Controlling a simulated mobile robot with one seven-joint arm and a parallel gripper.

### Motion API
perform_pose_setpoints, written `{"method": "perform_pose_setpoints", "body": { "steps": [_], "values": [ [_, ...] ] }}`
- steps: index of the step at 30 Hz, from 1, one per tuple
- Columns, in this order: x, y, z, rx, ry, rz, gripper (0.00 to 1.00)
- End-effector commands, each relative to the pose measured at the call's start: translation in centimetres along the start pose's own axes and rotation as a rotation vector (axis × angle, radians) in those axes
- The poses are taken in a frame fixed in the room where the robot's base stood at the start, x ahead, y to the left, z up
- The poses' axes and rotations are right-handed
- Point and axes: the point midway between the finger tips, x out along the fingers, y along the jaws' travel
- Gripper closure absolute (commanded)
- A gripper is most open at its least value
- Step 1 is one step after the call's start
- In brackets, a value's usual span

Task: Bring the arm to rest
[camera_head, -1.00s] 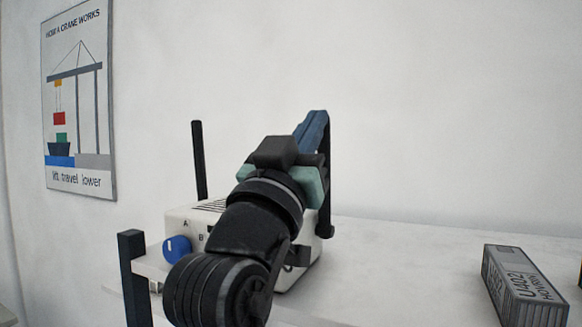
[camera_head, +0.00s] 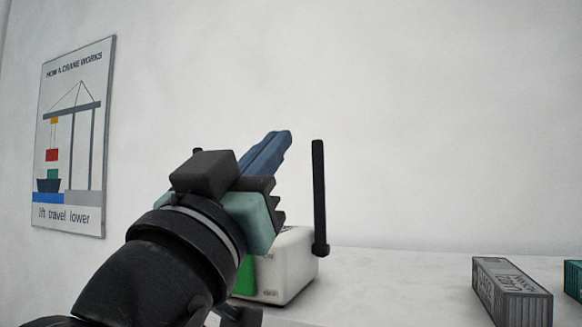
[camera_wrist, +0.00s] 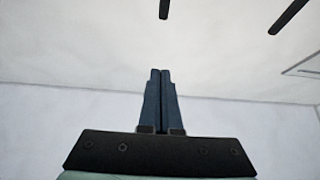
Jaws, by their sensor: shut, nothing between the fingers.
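My gripper (camera_head: 283,140) is raised in front of the white wall in the head view, its blue fingers pointing up and to the right. The two fingers lie side by side with nothing between them. In the wrist view my gripper (camera_wrist: 160,72) also shows shut and empty, with pale surfaces behind it. My dark arm fills the lower left of the head view and hides part of the white box behind it.
A white box (camera_head: 290,270) with a green patch stands on the pale table (camera_head: 400,262). A black post (camera_head: 319,195) rises beside it. A grey container (camera_head: 512,292) and part of a green one (camera_head: 574,280) stand at right. A crane poster (camera_head: 72,140) hangs on the wall.

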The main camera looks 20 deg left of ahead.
Motion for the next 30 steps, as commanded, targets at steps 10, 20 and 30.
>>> {"method": "perform_pose_setpoints", "body": {
  "steps": [10,20,30],
  "values": [
    [-1.3,1.2,-0.1,-0.005,0.014,0.001,1.00],
    [-5.8,11.6,2.2,-0.001,0.158,-0.015,1.00],
    [-8.8,14.9,1.5,0.019,0.223,-0.025,1.00]
  ]
}}
